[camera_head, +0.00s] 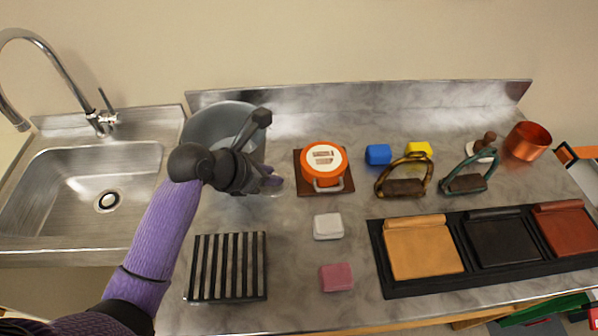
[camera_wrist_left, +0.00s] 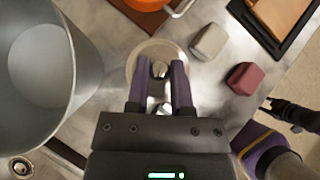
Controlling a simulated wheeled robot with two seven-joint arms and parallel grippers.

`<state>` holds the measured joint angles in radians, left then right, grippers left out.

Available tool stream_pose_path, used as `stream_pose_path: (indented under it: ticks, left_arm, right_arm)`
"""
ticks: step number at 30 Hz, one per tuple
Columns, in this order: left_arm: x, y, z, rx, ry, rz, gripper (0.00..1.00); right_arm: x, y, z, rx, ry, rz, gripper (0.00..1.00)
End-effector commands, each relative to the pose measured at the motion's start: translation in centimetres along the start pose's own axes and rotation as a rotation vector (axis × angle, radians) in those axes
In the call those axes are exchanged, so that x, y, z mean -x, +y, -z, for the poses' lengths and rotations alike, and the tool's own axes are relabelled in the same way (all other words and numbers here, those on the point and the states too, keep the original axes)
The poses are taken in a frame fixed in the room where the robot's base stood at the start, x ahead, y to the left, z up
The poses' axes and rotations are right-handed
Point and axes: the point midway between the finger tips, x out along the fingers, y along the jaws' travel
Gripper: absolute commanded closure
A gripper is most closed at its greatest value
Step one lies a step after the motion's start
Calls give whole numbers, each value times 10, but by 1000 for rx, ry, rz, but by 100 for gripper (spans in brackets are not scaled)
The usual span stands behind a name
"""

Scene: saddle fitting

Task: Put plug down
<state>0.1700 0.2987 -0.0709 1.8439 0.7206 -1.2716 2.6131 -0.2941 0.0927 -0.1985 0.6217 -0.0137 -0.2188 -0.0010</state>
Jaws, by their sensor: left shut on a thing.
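The plug (camera_wrist_left: 145,55) is a round, pale disc with a shiny metal knob, seen in the left wrist view. My left gripper (camera_wrist_left: 160,82) is shut on its knob, between two purple-grey fingers. In the head view my left gripper (camera_head: 272,181) is over the counter, just right of the grey bucket, and the plug is mostly hidden there. I cannot tell whether the plug touches the counter. The steel sink (camera_head: 85,190) with its drain is at the left. A dark jointed part at the right of the left wrist view may be my right gripper.
The grey bucket (camera_head: 195,130) stands close behind my left gripper. A slatted rack (camera_head: 228,267) is in front. An orange pot (camera_head: 324,165) on a brown board, a white block (camera_head: 328,226) and a pink block (camera_head: 337,277) are to the right. Bare counter lies between them.

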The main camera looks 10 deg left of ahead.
Motion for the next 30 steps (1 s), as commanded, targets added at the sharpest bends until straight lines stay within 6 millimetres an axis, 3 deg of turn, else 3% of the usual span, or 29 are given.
stream_pose_path:
  ticks: [1, 4, 9, 18, 29, 30]
  left_arm:
    - [-2, 0, 1, 14, 4, -8, 100]
    - [-16, 2, 15, 27, 2, -24, 100]
    - [-53, 2, 52, 29, 1, -28, 100]
    - [-88, 3, 86, 29, 1, -28, 100]
    - [-90, 3, 88, 30, -3, -29, 100]
    - [-90, 3, 88, 29, -3, -29, 66]
  right_arm:
    - [13, 0, 0, -1, 0, 0, 41]
    - [14, -1, -3, -2, -8, 2, 41]
    - [-12, -3, -10, -2, -22, 4, 41]
    - [-38, -4, -15, -2, -29, 6, 41]
    - [-37, -2, -12, 3, -22, 3, 41]
    - [-37, -2, -12, 3, -21, 2, 41]
